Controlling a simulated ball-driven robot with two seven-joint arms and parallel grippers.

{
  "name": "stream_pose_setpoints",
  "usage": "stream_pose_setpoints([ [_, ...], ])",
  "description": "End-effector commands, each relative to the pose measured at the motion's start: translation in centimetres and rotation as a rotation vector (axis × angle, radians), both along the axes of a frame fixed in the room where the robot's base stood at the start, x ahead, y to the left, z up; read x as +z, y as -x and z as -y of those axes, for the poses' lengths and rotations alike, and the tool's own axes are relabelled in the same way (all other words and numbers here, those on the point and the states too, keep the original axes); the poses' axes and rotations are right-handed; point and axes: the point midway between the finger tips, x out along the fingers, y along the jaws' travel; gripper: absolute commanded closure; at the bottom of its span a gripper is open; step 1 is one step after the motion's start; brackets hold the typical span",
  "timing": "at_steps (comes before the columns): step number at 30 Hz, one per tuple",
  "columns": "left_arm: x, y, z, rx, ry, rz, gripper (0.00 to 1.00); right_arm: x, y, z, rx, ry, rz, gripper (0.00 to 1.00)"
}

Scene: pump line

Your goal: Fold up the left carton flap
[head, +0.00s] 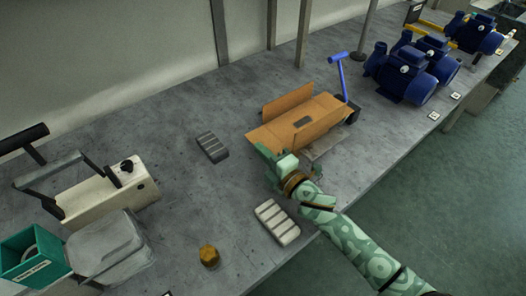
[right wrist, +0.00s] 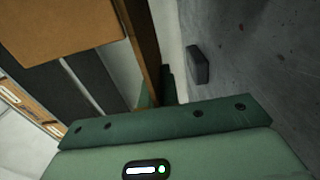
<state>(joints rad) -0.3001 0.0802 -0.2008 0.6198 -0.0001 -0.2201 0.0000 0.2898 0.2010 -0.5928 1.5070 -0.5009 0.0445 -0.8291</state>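The open brown carton (head: 322,112) sits on the bench, right of the middle in the head view. Its back flap (head: 286,99) stands up. The left flap (head: 268,138) spreads outward on the near left side, close to the bench. My right gripper (head: 272,162) is at the near edge of this left flap; I cannot tell whether they touch. In the right wrist view, brown carton board (right wrist: 60,28) fills the upper left, and a narrow brown strip (right wrist: 141,45) runs down to my green gripper body. The fingers are mostly hidden, so their opening is unclear. My left gripper is out of view.
A blue T-handle (head: 341,72) rises behind the carton. A dark ribbed block (head: 212,147), a pale ribbed block (head: 277,222) and a brass-coloured knob (head: 209,256) lie on the bench. Blue pumps (head: 408,80) stand at back right. A cream machine (head: 108,195) and green bin (head: 35,258) are left.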

Motion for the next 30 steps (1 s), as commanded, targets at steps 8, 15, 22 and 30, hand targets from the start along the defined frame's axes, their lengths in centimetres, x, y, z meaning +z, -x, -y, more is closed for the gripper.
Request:
stream_pose_setpoints([
  [8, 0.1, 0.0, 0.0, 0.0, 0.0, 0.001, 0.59, 0.0, 0.0, 0.0, 0.0, -0.004, -0.004, 1.0],
  [15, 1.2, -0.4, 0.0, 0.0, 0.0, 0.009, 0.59, 0.8, 0.0, 0.1, -0.001, -0.068, -0.047, 1.0],
  [22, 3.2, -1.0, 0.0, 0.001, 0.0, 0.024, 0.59, 2.0, 0.0, 0.2, -0.001, -0.202, -0.135, 1.0],
  [30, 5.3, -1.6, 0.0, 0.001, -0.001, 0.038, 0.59, 3.0, -0.2, 0.5, -0.002, -0.364, -0.245, 1.0],
])
